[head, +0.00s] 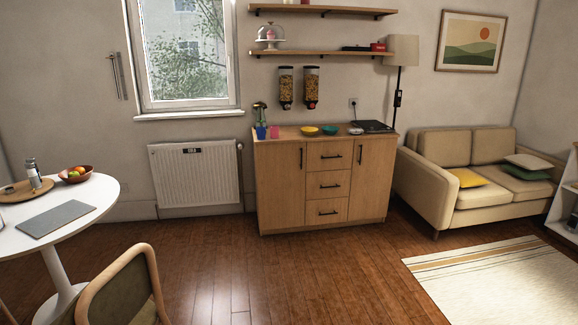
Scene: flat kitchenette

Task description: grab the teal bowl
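The teal bowl (330,130) sits on top of the wooden cabinet (281,190) against the back wall. A yellow bowl (309,130) stands just to its left, and a small grey item (355,131) lies to its right. The teal bowl is small and far off in the head view, with nothing in front of it. Neither of my grippers shows in the view.
Blue (261,132) and pink (274,132) cups stand at the cabinet's left end; a black hob-like plate (373,127) lies at its right. A white round table (95,190) and a chair (122,285) occupy the left foreground. A sofa (470,175) stands right. Wooden floor (270,275) before the cabinet is clear.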

